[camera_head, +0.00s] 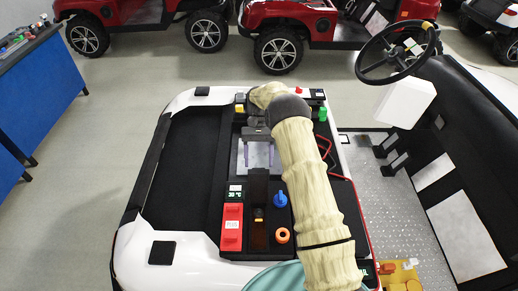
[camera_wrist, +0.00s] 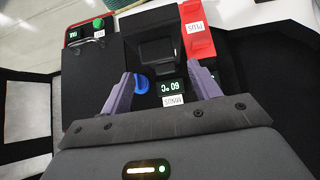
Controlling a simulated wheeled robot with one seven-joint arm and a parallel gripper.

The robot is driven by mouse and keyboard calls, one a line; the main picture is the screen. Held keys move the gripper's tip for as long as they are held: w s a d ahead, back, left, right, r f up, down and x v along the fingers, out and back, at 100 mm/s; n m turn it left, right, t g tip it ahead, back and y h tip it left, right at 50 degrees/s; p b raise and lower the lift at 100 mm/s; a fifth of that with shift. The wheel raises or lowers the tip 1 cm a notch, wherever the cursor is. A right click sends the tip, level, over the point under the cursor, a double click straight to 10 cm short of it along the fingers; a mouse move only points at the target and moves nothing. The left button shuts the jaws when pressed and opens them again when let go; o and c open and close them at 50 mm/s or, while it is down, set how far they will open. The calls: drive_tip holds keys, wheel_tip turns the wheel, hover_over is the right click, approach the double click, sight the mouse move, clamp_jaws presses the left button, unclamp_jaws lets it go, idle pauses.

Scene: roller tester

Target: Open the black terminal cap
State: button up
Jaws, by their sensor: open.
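My gripper (camera_head: 257,160) is open and empty, with its two purple fingers pointing down over the console. In the wrist view, my gripper (camera_wrist: 160,78) has one finger on each side of a dark block. That block, which looks like the black terminal cap (camera_wrist: 157,50), lies ahead of the fingertips, with a visible gap. A MINUS label (camera_wrist: 173,100) and a 60 °C display (camera_wrist: 172,86) lie between the fingers. In the head view, the black cap (camera_head: 258,186) seems to be the dark piece just in front of my gripper. Contact cannot be told.
A red cap labelled PLUS (camera_head: 231,230) is beside the display. A blue knob (camera_head: 280,199) and an orange ring (camera_head: 282,236) are right of the dark slot. A green button (camera_wrist: 98,23) is at the upper left of the wrist view. The black tray (camera_head: 180,170) is empty.

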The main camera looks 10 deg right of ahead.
drive_tip(key=shift+p+v, duration=0.45)
drive_tip(key=shift+v, duration=1.9)
drive_tip(key=s+d+r+n+t+h, duration=0.1)
drive_tip(key=s+d+r+t, duration=0.2)
drive_tip(key=s+r+t, duration=0.7)
drive_tip(key=s+d+t, duration=0.2)
drive_tip(key=s, duration=1.3)
drive_tip(key=shift+n+h, duration=0.3)
drive_tip(key=shift+n, duration=0.1)
